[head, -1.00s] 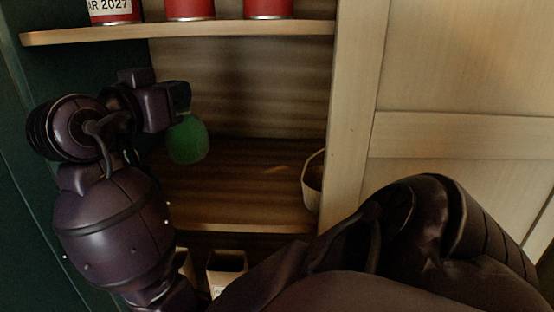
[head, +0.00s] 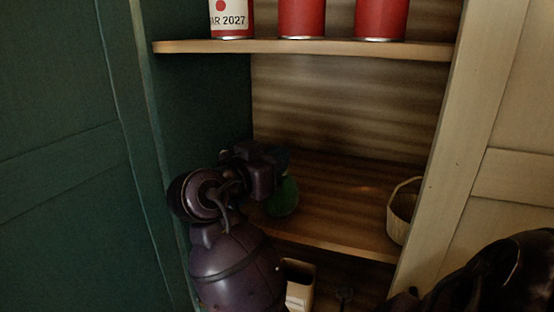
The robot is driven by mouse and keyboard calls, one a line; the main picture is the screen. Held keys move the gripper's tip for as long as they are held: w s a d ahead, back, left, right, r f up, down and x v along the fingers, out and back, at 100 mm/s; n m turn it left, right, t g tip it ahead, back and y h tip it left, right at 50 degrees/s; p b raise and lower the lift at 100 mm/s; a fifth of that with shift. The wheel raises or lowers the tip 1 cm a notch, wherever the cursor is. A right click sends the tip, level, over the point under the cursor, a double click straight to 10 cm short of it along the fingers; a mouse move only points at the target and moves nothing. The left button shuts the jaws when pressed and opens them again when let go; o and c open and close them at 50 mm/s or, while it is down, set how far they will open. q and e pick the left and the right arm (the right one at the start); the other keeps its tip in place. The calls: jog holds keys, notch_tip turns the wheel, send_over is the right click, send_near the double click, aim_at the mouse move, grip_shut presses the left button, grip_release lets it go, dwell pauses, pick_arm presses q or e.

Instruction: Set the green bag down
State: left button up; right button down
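The green bag (head: 283,197) is a small, dark green rounded shape in the head view, in front of the lower shelf board (head: 335,215), near its left end. The gripper seems shut on that top; the fingertips are dark and partly hidden. The bag's bottom appears low over the board, but I cannot tell whether it touches. My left gripper is not in view.
Red cans (head: 301,18) stand on the upper shelf (head: 330,49). A pale, open basket (head: 402,212) stands at the lower shelf's right end. Below is a beige container (head: 299,284). A green panel (head: 60,150) closes the left. The middle of the lower shelf is clear.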

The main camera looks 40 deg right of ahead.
jog(key=shift+f, duration=0.25)
jog(key=shift+f, duration=0.1)
jog(key=c, duration=1.8)
grip_release()
jog(key=shift+f, duration=0.1)
jog(key=o, duration=0.5)
jog(key=shift+r, duration=0.25)
jog(key=shift+f, duration=0.1)
